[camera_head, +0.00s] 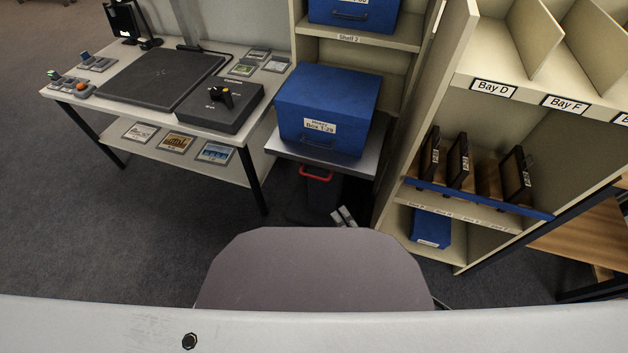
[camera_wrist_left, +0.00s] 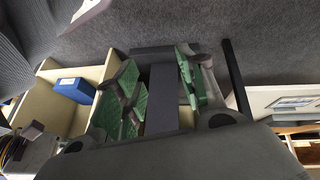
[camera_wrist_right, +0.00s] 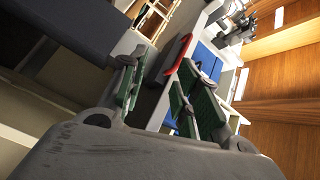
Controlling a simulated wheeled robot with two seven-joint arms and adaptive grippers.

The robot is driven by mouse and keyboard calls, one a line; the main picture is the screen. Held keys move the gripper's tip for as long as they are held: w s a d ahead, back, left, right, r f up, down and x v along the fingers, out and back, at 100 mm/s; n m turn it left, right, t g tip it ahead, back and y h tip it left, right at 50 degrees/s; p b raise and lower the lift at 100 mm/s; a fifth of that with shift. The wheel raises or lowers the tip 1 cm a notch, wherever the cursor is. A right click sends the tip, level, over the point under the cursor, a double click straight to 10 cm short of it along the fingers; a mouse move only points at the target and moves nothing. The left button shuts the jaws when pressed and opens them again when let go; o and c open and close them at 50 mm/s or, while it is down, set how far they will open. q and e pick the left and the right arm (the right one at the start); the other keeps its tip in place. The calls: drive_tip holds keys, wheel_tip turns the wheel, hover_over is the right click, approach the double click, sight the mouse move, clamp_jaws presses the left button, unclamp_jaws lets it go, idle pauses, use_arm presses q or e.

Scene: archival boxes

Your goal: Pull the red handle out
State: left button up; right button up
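The red handle (camera_head: 316,174) is a small bar on a dark unit beneath the grey platform. It also shows in the right wrist view (camera_wrist_right: 177,54), ahead of and between the fingertips of my right gripper (camera_wrist_right: 160,88). My right gripper is open and apart from the handle. Only a small part of the right gripper (camera_head: 345,216) shows in the head view, just below the handle. My left gripper (camera_wrist_left: 158,88) is open in the left wrist view. A dark bar (camera_wrist_left: 163,100) shows between its fingers; I cannot tell whether they touch it. The left gripper is hidden in the head view.
A blue box (camera_head: 327,108) sits on the grey platform (camera_head: 367,163) above the handle. A desk (camera_head: 227,136) with flat devices stands at left. A shelf unit (camera_head: 468,75) with labelled bays stands at right. Open carpet (camera_head: 130,220) lies at the lower left.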

sight(315, 177)
use_arm(q)
drive_tip(key=shift+h, duration=0.3)
drive_tip(key=shift+w+d+r+b, duration=0.1)
drive_tip(key=shift+w+r+b, duration=0.15)
drive_tip(key=shift+r+b, duration=0.3)
drive_tip(key=shift+w+d+r+b, duration=0.1)
drive_tip(key=shift+w+r+b, duration=0.15)
drive_tip(key=shift+r+b, duration=0.35)
drive_tip(key=shift+w+d+r+b, duration=0.1)
drive_tip(key=shift+w+r+b, duration=0.2)
drive_tip(key=shift+r, duration=0.4)
use_arm(e)
drive_tip(key=shift+w+a+r+m+t, duration=0.2)
drive_tip(key=shift+a+r+m+t, duration=0.6)
drive_tip(key=shift+a+r+m, duration=0.6)
drive_tip(key=shift+d, duration=0.1)
